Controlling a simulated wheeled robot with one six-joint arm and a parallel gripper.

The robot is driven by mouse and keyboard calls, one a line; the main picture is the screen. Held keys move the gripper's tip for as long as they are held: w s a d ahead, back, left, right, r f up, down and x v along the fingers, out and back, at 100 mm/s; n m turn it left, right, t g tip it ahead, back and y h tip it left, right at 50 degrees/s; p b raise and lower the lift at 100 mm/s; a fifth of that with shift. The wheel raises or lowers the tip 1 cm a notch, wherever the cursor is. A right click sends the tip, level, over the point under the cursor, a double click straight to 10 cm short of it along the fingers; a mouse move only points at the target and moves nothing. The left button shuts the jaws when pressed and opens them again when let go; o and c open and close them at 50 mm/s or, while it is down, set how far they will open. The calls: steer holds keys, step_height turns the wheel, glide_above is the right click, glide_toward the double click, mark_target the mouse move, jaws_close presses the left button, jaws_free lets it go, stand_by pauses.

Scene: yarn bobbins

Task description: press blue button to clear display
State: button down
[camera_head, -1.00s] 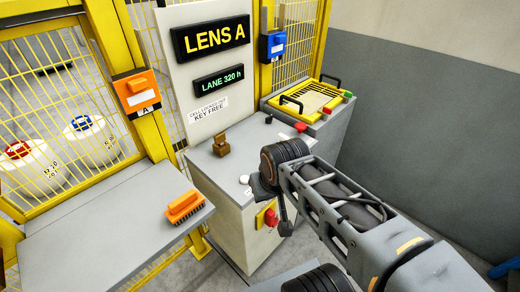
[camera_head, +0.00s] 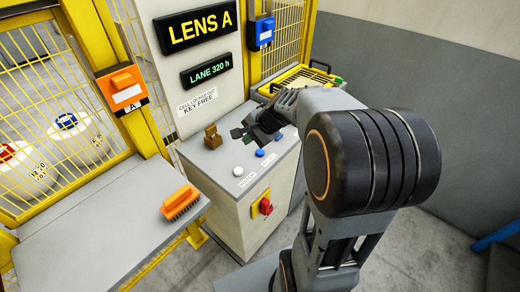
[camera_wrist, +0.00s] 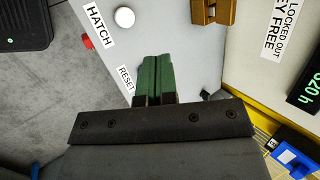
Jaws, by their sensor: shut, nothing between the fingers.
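The blue button (camera_head: 260,153) sits on the grey top of the console (camera_head: 215,165), near its front edge, to the right of a white button (camera_head: 239,171). My gripper (camera_head: 238,133) is over the console top, behind and above the blue button in the head view. In the wrist view its green fingers (camera_wrist: 154,77) are together and empty, beside the RESET label (camera_wrist: 126,80). The blue button is hidden in the wrist view. The sign above (camera_head: 197,26) reads "LENS A".
A red switch (camera_head: 265,206) is on the console's front. Yellow mesh fencing (camera_head: 55,110) stands behind.

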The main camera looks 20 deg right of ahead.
mark_target(260, 153)
steer(key=w+d+f+m+t, duration=0.2)
steer(key=w+d+m, duration=0.4)
steer(key=shift+w+d+f+m+y+p, duration=0.2)
steer(key=shift+d+f+m+y+p, duration=0.1)
steer(key=shift+m, duration=0.1)
steer(key=shift+f, duration=0.1)
step_height(260, 153, down, 9)
steer(key=b, duration=0.7)
steer(key=shift+r, duration=0.2)
stand_by(1.5)
steer(key=shift+f+b, duration=0.4)
steer(key=shift+b, duration=0.2)
steer(key=shift+f+b, duration=0.5)
stand_by(0.6)
stand_by(0.3)
steer(key=shift+r+p, duration=0.75)
steer(key=shift+r, duration=0.2)
